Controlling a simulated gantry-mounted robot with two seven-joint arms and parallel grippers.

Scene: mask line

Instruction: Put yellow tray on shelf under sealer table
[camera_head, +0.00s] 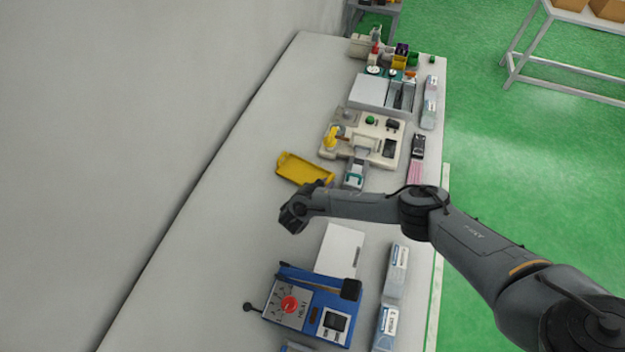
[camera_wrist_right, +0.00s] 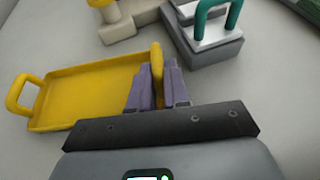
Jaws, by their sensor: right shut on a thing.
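The yellow tray (camera_head: 303,169) lies on the long grey table, beside the cream machine. In the right wrist view the tray (camera_wrist_right: 88,92) shows its flat bed, low rim and a loop handle at its far left end. My right gripper (camera_wrist_right: 160,80) is shut on the tray's near handle, with its purple-grey fingers on either side. In the head view my right gripper (camera_head: 318,186) is at the tray's lower right end. The blue sealer (camera_head: 312,306) stands at the near end of the table. The shelf under the table is not visible. My left gripper is not in view.
The cream machine (camera_head: 385,143) and a small block with a teal handle (camera_head: 354,177) stand close to the tray. A white box (camera_head: 341,248) and packets (camera_head: 398,268) lie near the sealer. The table's left side is bare, along the wall.

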